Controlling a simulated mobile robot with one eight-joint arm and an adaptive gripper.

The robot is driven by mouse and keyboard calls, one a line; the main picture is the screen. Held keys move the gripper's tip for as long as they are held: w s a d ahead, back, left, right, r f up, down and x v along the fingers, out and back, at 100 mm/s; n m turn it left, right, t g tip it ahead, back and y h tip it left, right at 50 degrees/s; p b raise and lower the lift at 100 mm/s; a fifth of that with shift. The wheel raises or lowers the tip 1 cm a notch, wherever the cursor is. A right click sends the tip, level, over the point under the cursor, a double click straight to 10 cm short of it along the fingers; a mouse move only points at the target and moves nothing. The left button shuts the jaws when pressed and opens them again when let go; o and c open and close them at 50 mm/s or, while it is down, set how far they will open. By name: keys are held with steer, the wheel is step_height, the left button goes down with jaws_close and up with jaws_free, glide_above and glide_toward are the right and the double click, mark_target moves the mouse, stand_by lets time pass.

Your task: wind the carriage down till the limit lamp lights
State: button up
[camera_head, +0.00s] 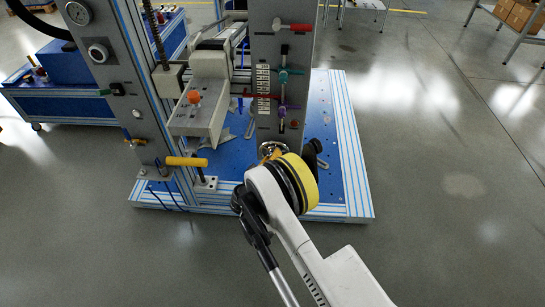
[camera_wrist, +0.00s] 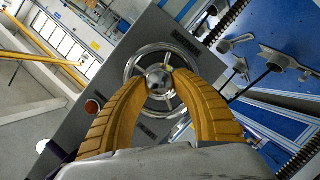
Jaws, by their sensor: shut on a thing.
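My gripper (camera_head: 274,155) is at the foot of the grey upright panel (camera_head: 283,60). In the wrist view its two yellow fingers (camera_wrist: 160,82) close from both sides on the handwheel (camera_wrist: 131,67), around its shiny silver middle. In the head view the handwheel is mostly hidden behind my gripper. The carriage (camera_head: 205,75) is a light grey block with an arm and an orange knob, left of the panel and above the blue base. A dull red-brown round piece (camera_wrist: 92,106) shows on the panel near the wheel; I cannot tell whether it is the limit lamp. I see no clearly lit lamp.
The panel carries several coloured levers, including a red one (camera_head: 292,27) and a teal one (camera_head: 288,72). A yellow handle (camera_head: 186,162) sticks out at the lower left. The blue base plate (camera_head: 335,130) has a metal rim. Open floor lies to the right.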

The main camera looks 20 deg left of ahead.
steer(key=o, duration=1.2)
step_height(320, 180, up, 10)
steer(key=shift+r, duration=0.1)
